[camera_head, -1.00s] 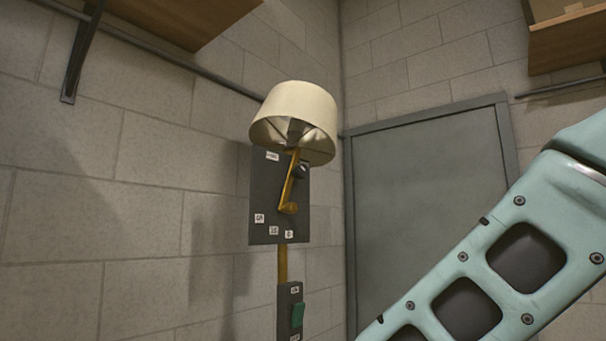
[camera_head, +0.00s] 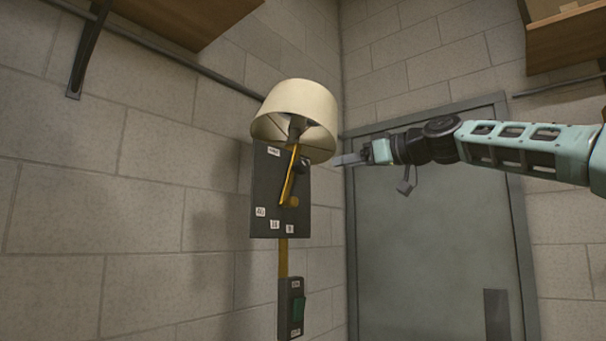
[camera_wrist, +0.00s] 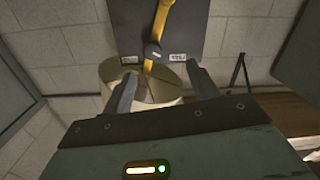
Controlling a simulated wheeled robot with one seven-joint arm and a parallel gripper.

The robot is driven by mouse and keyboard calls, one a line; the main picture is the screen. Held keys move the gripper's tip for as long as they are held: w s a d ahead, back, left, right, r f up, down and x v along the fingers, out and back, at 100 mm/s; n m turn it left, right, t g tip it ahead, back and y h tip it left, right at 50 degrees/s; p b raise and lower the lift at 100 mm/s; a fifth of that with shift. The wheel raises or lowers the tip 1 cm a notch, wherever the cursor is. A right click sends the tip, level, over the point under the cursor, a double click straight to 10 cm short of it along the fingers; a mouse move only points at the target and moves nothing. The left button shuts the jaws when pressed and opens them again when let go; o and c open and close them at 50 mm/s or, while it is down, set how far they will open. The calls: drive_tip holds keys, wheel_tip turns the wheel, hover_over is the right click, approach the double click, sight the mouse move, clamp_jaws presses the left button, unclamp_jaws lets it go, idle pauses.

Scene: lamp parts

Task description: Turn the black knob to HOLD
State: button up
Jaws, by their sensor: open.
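The black knob (camera_head: 301,167) is near the top right of a dark wall panel (camera_head: 264,190), beside a yellow lamp arm. In the wrist view the knob (camera_wrist: 153,50) shows a pale mark and sits between two small white labels, too small to read surely. One upper label (camera_head: 273,151) shows in the head view, left of the lamp arm. My gripper (camera_head: 350,159) is right of the panel, apart from the knob. In the wrist view my gripper (camera_wrist: 161,74) is open and empty, its fingers spread either side of the knob's line.
A cream lampshade (camera_head: 298,105) hangs over the panel's top, close to the knob. A switch box with a green rocker (camera_head: 298,308) is below. A grey door (camera_head: 420,240) stands behind my arm. Shelves are at the upper left and upper right.

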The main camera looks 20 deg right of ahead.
drive_tip(key=d+r, duration=0.2)
drive_tip(key=p, duration=1.1)
approach(306, 166)
drive_tip(key=shift+t, duration=0.3)
drive_tip(key=x, duration=1)
drive_tip(key=shift+s+a, duration=0.15)
drive_tip(key=shift+w+a+f, duration=0.2)
drive_tip(key=shift+w+a, duration=0.1)
drive_tip(key=shift+w, duration=0.15)
drive_tip(key=c, duration=1)
